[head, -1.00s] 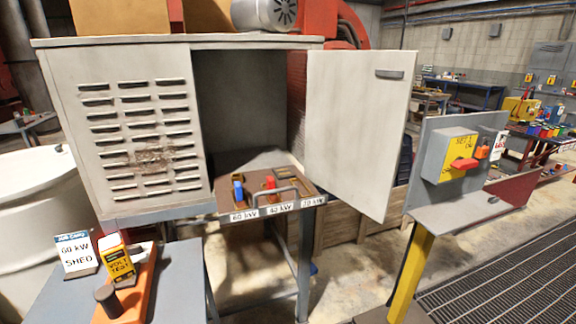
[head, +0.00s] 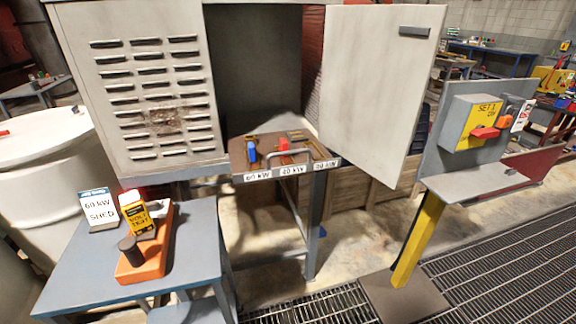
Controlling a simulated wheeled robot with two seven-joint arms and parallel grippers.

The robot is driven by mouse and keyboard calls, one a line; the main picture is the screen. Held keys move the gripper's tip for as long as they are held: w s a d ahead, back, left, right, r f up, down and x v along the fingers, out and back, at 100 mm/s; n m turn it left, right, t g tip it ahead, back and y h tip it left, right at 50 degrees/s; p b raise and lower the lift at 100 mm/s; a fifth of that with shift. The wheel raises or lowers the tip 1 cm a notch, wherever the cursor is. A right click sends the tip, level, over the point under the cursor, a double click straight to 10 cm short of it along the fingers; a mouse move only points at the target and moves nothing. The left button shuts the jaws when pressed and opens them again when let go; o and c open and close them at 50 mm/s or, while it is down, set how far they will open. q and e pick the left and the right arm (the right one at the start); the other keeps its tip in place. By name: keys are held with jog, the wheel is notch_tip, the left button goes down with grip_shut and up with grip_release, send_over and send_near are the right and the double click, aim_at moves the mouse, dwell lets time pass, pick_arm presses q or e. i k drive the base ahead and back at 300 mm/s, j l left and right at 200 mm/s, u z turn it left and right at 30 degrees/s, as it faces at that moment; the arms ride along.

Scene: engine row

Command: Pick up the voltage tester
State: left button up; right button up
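The voltage tester appears as a small yellow and black box (head: 137,216) with a "VOLT TEST" label. It stands at the back of an orange base (head: 134,266) on the blue-grey table at the lower left. A dark round knob (head: 129,250) rises from the front part of that base. Neither of my grippers shows in the head view.
A grey cabinet (head: 150,60) stands behind the table, its right door (head: 380,85) swung open. Inside, a pull-out tray (head: 238,160) carries blue and red pieces. A yellow post (head: 418,238) holds a grey panel with a red switch (head: 485,132). The table's (head: 195,240) right part is clear.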

aim_at(132, 205)
jog(key=u, duration=1.3)
